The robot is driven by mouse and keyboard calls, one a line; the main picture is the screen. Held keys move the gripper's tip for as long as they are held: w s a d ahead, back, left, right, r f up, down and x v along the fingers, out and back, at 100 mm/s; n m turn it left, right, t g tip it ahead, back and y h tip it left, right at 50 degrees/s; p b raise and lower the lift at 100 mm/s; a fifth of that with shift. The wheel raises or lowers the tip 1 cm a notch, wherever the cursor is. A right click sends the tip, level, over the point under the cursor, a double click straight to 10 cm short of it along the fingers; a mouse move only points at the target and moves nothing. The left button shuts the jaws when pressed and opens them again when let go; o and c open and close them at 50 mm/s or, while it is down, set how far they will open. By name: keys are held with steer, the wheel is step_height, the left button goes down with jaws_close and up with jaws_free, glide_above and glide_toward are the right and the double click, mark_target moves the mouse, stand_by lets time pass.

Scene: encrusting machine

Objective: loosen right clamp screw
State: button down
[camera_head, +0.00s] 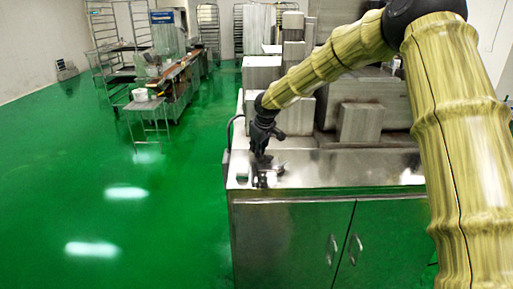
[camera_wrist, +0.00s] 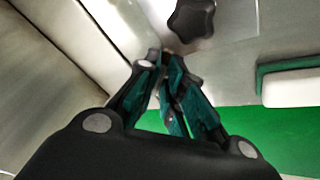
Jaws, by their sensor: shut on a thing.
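My gripper (camera_head: 262,157) points down at the left end of the steel machine top, over a small metal fitting (camera_head: 270,172). In the wrist view my gripper (camera_wrist: 166,62) has its teal-padded fingers drawn close together at the tips. They are shut on the right clamp screw, which is mostly hidden between them. A black lobed knob (camera_wrist: 192,18) shows just beyond the fingertips at the top of the wrist view, apart from them. The head view is too small to show the screws separately.
The steel cabinet (camera_head: 290,235) has doors with two handles below the top. Metal boxes (camera_head: 360,123) stand on the top behind my gripper. A white block with a green edge (camera_wrist: 290,88) lies at the right of the wrist view. Green floor is open to the left.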

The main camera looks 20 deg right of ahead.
steer(key=n+p, duration=0.1)
steer(key=n+y+p, duration=0.1)
steer(key=n, duration=0.1)
steer(key=shift+w+d+r+n+y+p, duration=0.15)
steer(key=shift+d+r+n+y+p, duration=0.15)
steer(key=shift+d+p, duration=0.1)
steer(key=n, duration=0.1)
steer(key=n+g+y, duration=0.1)
steer(key=n, duration=0.3)
steer(key=shift+w+d+f+y+p, duration=0.2)
steer(key=shift+w+y+p, duration=0.1)
steer(key=shift+y+p, duration=0.1)
steer(key=n+g, duration=0.1)
steer(key=n+b, duration=0.1)
steer(key=n, duration=0.1)
steer(key=shift+w+d+n+g+y, duration=0.1)
steer(key=shift+w+n+g+y, duration=0.1)
steer(key=shift+n+g+y, duration=0.15)
steer(key=n, duration=0.1)
steer(key=n+g+b, duration=0.1)
steer(key=n, duration=0.1)
steer(key=n+g, duration=0.1)
steer(key=shift+w+r+n+y+b, duration=0.1)
steer(key=shift+w+n+y+b, duration=0.15)
steer(key=shift+y+b, duration=0.15)
steer(key=shift+r, duration=0.1)
steer(key=c, duration=1.7)
jaws_free()
steer(key=shift+o, duration=0.7)
steer(key=shift+f, duration=0.25)
